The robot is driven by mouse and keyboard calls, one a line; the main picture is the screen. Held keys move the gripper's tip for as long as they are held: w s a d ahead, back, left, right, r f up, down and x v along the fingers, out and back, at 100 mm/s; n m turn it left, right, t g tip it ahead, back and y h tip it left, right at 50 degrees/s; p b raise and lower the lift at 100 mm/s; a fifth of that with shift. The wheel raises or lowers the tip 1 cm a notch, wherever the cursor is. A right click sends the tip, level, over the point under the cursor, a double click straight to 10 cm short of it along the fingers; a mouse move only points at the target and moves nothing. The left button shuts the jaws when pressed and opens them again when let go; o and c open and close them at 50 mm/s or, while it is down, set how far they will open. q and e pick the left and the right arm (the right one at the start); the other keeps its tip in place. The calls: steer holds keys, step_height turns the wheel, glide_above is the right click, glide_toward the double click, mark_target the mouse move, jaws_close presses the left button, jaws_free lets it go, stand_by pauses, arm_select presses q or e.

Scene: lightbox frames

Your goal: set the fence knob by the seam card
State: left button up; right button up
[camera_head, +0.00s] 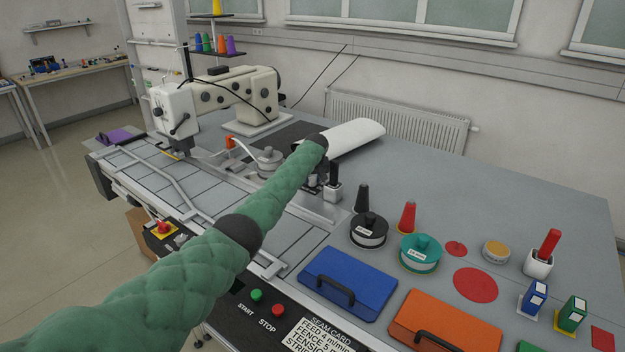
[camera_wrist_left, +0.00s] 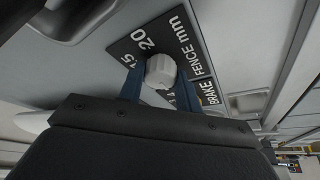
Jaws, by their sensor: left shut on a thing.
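The fence knob (camera_wrist_left: 160,70) is a pale, ribbed knob on a dark dial plate (camera_wrist_left: 192,50) lettered "FENCE mm", with 15 and 20 readable. My left gripper (camera_wrist_left: 159,78) has its blue fingers on either side of the knob and is shut on it. The gripper covers part of the scale, and I cannot tell which number the knob points to. In the head view my green-sleeved left arm hides the knob.
A second plate beside the dial is lettered "BRAKE" (camera_wrist_left: 210,93). A sewing machine (camera_head: 240,95) stands behind the arm. A white roll (camera_head: 355,135) lies beyond it. Black (camera_head: 369,230) and teal (camera_head: 420,254) reels, a blue case (camera_head: 347,282) and an orange case (camera_head: 445,322) stand to the right.

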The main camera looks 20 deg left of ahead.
arm_select(q)
steer(key=o, duration=1)
arm_select(e)
steer(key=shift+a, duration=0.15)
arm_select(q)
steer(key=shift+s+d+r, duration=0.1)
steer(key=shift+s+r, duration=0.05)
steer(key=shift+r, duration=0.35)
steer(key=b+v, duration=0.2)
steer(key=v, duration=0.3)
steer(key=shift+s+r, duration=0.1)
steer(key=shift+r, duration=0.15)
steer(key=shift+s+d+r+b, duration=0.1)
steer(key=shift+s+r+b, duration=0.15)
steer(key=shift+r, duration=0.3)
arm_select(e)
steer(key=shift+w+a+r, duration=0.35)
steer(key=shift+w+r, duration=0.1)
steer(key=shift+r, duration=0.3)
steer(key=shift+w+a+r, duration=0.35)
steer(key=shift+w+r, duration=0.1)
steer(key=shift+r, duration=0.3)
steer(key=shift+w+a+r, duration=0.35)
steer(key=shift+w+r, duration=0.1)
steer(key=shift+r, duration=0.3)
steer(key=shift+s, duration=0.1)
